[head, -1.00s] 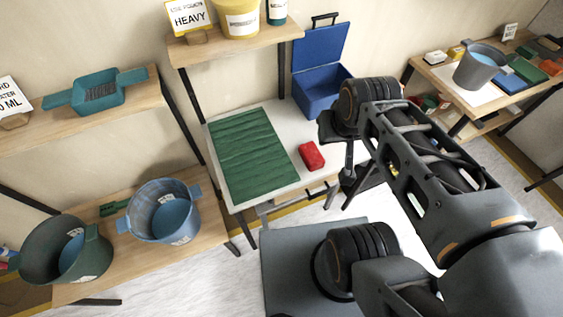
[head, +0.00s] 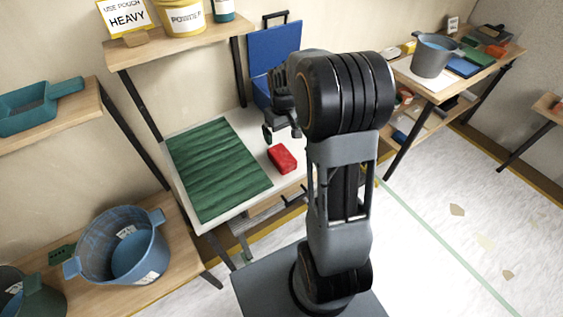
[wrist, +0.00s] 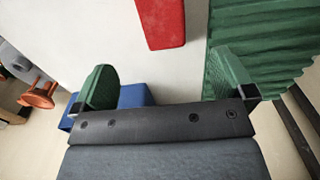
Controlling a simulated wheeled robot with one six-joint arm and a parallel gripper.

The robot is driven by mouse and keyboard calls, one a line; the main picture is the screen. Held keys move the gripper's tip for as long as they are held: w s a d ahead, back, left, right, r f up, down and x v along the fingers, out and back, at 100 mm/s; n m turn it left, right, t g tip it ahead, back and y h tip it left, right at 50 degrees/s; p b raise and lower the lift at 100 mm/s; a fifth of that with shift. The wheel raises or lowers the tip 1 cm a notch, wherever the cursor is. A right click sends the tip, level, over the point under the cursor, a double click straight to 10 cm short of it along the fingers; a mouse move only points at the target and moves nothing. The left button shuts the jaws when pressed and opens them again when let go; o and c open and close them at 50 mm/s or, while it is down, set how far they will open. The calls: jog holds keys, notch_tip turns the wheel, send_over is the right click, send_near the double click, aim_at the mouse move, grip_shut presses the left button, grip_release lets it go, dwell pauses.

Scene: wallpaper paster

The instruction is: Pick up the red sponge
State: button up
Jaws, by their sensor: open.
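The red sponge (head: 282,158) lies flat on the white table (head: 240,119), just right of the green ribbed mat (head: 217,165). In the wrist view the red sponge (wrist: 162,22) shows at the top, beyond the fingertips and between their lines, apart from them. My gripper (wrist: 160,88) is open and empty, its two green-padded fingers spread wide. In the head view my gripper is mostly hidden behind my arm; a dark part of it shows above and close to the sponge.
A blue open box (head: 262,93) stands at the table's back right. A shelf with a yellow bucket (head: 183,15) overhangs the back left. A blue bucket (head: 125,247) stands on a lower bench at left. A grey bucket (head: 433,58) stands on the right table.

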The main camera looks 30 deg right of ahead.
aim_at(282, 154)
notch_tip(282, 154, down, 7)
jog(key=shift+r, duration=0.2)
jog(key=shift+s+a+f, duration=0.1)
jog(key=shift+f, duration=1.35)
jog(key=shift+s+a+f, duration=0.1)
jog(key=shift+f, duration=1.3)
jog(key=shift+c, duration=0.2)
jog(key=c, duration=1)
jog(key=shift+o, duration=0.2)
jog(key=shift+w+r, duration=0.1)
